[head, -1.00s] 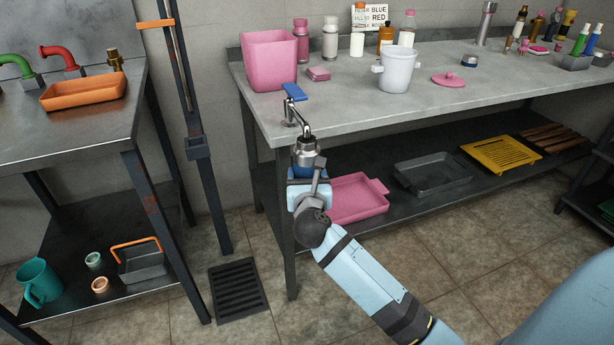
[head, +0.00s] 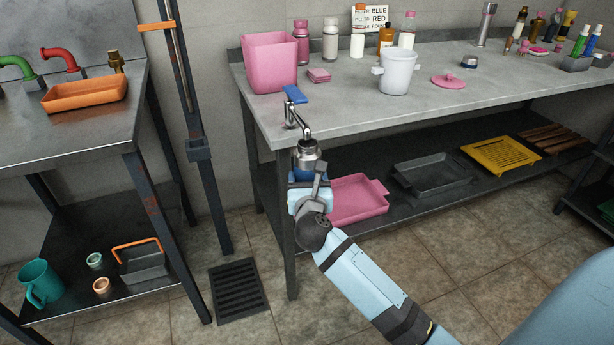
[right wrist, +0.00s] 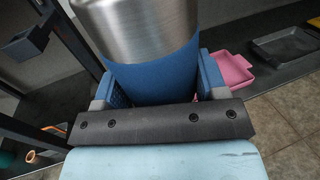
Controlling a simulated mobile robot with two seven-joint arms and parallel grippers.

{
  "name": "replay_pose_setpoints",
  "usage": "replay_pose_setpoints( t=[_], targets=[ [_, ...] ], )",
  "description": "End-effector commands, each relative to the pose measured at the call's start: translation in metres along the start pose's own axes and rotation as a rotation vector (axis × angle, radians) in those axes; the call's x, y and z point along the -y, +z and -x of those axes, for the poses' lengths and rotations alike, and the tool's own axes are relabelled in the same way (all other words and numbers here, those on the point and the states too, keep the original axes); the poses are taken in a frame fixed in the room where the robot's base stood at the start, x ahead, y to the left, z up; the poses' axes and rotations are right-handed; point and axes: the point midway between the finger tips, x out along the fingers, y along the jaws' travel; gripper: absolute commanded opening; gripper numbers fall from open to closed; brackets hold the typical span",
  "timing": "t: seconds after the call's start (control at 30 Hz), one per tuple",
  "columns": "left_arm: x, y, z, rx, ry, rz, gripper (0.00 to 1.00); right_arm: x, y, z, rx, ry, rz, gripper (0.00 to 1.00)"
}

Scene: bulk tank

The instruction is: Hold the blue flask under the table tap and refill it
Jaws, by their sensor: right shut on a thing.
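The blue flask (head: 307,158) has a steel upper part and a blue lower band. It is upright under the table tap (head: 297,116), off the table's near left corner. The tap has a blue lever and a chrome spout that ends just above the flask's top. I cannot tell whether they touch or whether water runs. My right gripper (head: 308,176) is shut around the flask's blue part. In the right wrist view the flask (right wrist: 150,75) sits between both fingers; its top is out of frame. My left gripper is not in view.
A pink bin (head: 270,62), a white pot (head: 398,70) and a pink lid (head: 448,82) stand on the table. Below are a pink tray (head: 358,200), a grey tray (head: 430,173) and a yellow tray (head: 500,157). A floor drain (head: 238,290) lies left of the table leg.

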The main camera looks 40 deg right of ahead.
Motion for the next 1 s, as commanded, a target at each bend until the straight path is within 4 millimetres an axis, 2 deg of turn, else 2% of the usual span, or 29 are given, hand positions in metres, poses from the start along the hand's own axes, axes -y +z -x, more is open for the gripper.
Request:
replay_pose_setpoints(
  t=[1.0],
  targets=[
    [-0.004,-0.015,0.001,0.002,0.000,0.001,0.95,0.018,0.000,0.059,-0.001,0.000,-0.001,0.32]
  ],
)
